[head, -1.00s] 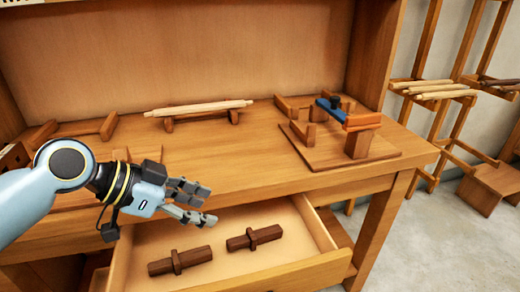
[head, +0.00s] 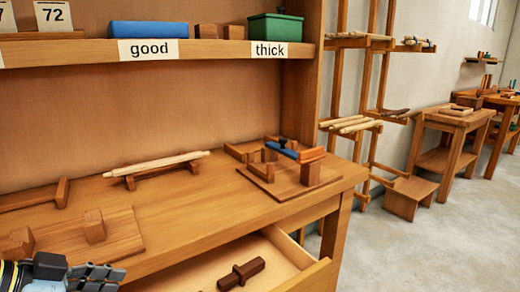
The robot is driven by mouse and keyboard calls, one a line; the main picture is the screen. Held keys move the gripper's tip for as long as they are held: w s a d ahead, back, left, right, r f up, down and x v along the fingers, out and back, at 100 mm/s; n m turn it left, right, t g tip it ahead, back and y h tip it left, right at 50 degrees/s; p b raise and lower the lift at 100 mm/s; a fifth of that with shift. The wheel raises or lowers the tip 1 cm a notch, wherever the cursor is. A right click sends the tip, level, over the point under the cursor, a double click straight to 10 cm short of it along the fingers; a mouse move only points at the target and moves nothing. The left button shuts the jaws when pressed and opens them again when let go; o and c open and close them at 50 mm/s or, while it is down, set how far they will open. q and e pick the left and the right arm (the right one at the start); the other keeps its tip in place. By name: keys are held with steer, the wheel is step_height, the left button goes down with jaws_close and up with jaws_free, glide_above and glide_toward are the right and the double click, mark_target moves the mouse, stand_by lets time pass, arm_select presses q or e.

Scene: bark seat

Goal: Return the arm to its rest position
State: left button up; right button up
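My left gripper (head: 92,277) shows at the bottom left corner, cut off by the lower picture edge. Its dark fingers point right, in front of the bench (head: 220,215). I see nothing held in the visible part, but the lower part of the fingers is hidden, so its opening cannot be told. My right gripper is not in view.
A drawer (head: 290,254) stands open below the bench top, with a dark wooden piece (head: 241,273) inside. A pale stick (head: 157,163) rests on a low wooden holder. A board with a blue-topped fixture (head: 281,150) sits right. Clear floor (head: 440,240) lies right.

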arm_select(q)
steer(key=s+f+n+y, duration=0.1)
steer(key=s, duration=0.2)
steer(key=s+f+g+y, duration=0.1)
steer(key=s, duration=0.2)
steer(key=s+d+f+n+y, duration=0.1)
steer(key=s, duration=0.1)
steer(key=shift+s+f+n+g, duration=0.1)
steer(key=shift+s+n+g, duration=0.2)
steer(key=shift+s+g, duration=0.1)
steer(key=s+a+r+n+g+y, duration=0.15)
steer(key=s+a+n+y, duration=0.3)
steer(key=s, duration=0.55)
step_height(320, 180, down, 26)
steer(key=s+a+n+g, duration=0.2)
steer(key=s+a, duration=0.1)
steer(key=s+f, duration=1.6)
steer(key=s, duration=0.2)
steer(key=shift+a+g, duration=0.4)
steer(key=shift+g, duration=0.05)
steer(key=shift+y, duration=0.25)
steer(key=shift+c, duration=0.2)
